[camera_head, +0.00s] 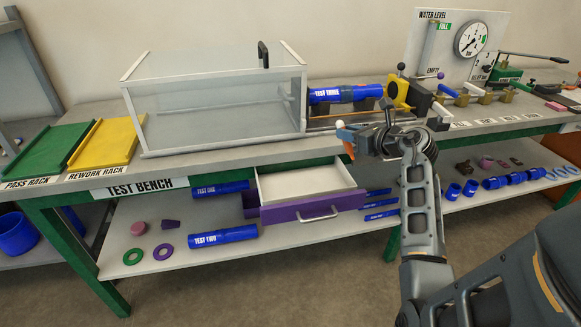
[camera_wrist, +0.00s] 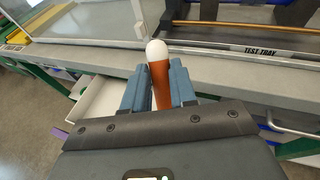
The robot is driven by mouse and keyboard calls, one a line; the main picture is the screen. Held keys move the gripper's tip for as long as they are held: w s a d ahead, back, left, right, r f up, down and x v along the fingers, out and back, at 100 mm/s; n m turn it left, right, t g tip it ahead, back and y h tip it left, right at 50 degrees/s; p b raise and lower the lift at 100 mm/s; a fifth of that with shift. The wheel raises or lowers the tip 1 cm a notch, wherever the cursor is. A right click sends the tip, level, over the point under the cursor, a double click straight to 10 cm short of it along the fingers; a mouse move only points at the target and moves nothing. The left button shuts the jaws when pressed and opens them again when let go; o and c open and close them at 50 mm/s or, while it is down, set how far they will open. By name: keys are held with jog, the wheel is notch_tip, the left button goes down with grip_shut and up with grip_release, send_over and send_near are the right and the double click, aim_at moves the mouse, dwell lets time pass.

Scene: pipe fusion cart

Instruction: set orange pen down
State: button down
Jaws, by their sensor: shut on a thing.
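The orange pen (camera_wrist: 160,82) has a white rounded tip and stands between my gripper's two blue-grey fingers (camera_wrist: 158,88) in the wrist view. My gripper is shut on it. In the head view my gripper (camera_head: 354,138) is in front of the test bench's front edge, and the orange pen (camera_head: 348,148) shows at its left end. The pen appears clear of the bench top (camera_head: 230,148). The pen's lower end is hidden by the gripper in the wrist view.
The open purple drawer (camera_head: 290,211) juts out below the bench top. A clear-walled box (camera_head: 215,105) stands on the bench, with a blue pipe (camera_head: 335,94) to its right. The front strip of bench top is bare. Yellow (camera_head: 105,143) and green racks (camera_head: 45,152) lie at left.

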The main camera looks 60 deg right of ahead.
jog(key=shift+w+a+f, duration=0.95)
jog(key=shift+w+f, duration=0.8)
jog(key=shift+f, duration=0.05)
jog(key=shift+w+a+f, duration=0.95)
jog(key=shift+w+f, duration=0.75)
jog(key=shift+f, duration=0.15)
jog(key=shift+w+a+f, duration=0.95)
jog(key=shift+w+f, duration=0.8)
jog(key=shift+f, duration=0.05)
jog(key=shift+f, duration=0.15)
jog(key=c, duration=0.9)
grip_release()
